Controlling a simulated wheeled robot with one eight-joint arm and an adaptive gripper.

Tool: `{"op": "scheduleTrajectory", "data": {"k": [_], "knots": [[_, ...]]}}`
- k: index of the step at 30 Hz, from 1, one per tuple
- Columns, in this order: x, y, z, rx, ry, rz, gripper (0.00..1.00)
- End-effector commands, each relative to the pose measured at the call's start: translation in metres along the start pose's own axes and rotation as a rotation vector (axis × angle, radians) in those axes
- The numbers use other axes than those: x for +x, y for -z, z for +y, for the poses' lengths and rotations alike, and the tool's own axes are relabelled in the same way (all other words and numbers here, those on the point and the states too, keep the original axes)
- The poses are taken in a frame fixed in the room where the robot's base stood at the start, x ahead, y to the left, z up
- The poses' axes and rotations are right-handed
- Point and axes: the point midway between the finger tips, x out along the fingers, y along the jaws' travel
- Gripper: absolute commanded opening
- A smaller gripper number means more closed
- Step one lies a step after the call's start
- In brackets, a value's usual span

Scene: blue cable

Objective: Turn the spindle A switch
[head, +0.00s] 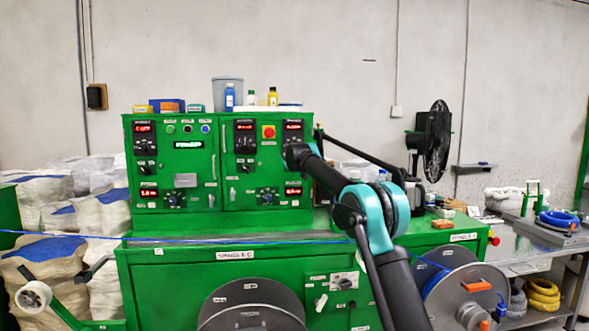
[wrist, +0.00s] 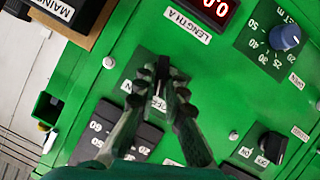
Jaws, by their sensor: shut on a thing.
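My gripper (wrist: 163,76) is shut on a small dark switch, with its fingertips close together on the green panel. In the head view my arm reaches to the right part of the green control cabinet (head: 222,140). The arm's dark end covers the switch there.
A blue cable (head: 200,240) runs across the front of the machine.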

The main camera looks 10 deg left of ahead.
Motion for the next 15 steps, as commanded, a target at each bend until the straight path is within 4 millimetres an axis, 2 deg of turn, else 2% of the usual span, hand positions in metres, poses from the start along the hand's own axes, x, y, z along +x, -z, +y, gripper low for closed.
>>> {"op": "scheduleTrajectory", "data": {"k": [6,15], "knots": [[0.0006,-0.0007,-0.0012,-0.105,-0.044,-0.001,0.0],[0.0006,-0.0011,-0.0014,-0.169,-0.071,-0.002,0.0]]}}
